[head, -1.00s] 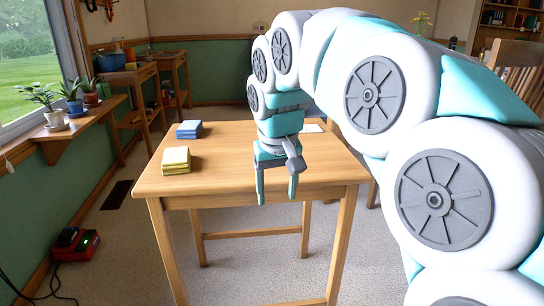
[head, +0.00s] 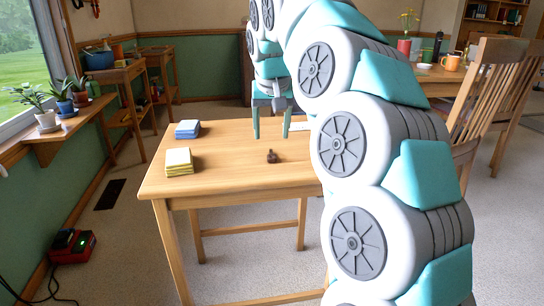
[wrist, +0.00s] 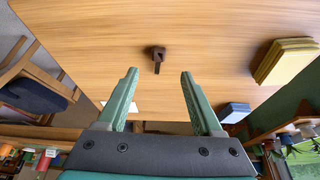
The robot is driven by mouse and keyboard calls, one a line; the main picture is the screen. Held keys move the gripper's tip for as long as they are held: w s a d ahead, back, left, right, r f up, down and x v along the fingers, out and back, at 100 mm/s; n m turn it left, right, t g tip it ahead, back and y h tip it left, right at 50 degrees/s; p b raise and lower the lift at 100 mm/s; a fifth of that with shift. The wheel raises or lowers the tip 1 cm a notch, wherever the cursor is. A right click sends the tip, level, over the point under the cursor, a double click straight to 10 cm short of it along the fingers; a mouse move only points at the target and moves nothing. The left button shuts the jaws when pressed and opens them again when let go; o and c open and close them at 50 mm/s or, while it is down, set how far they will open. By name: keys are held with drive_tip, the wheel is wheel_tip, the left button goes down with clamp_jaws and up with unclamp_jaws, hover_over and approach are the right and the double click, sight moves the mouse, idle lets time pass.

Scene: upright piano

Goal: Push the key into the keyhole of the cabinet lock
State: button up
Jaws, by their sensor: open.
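A small dark brown object (head: 272,156) stands on the wooden table (head: 225,140); I cannot tell if it is the key. It also shows in the wrist view (wrist: 158,55), with a narrow part pointing toward my gripper. My gripper (head: 271,136) is open and empty, its two green fingers apart. In the wrist view, the brown object lies just beyond the gap between the fingertips (wrist: 159,73), not between them. I cannot make out a cabinet lock or a keyhole in either view.
A yellow stack (head: 179,162) and a blue stack (head: 187,129) sit at the table's left side. A flat white item (head: 300,126) lies near my gripper, partly hidden by my arm. A wooden chair (head: 487,95) stands at the right. The table's front is clear.

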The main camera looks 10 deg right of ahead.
sight(272, 156)
drive_tip(key=shift+b+x, duration=0.4)
drive_tip(key=shift+x, duration=3.5)
drive_tip(key=shift+d, duration=0.15)
drive_tip(key=shift+c, duration=0.2)
clamp_jaws()
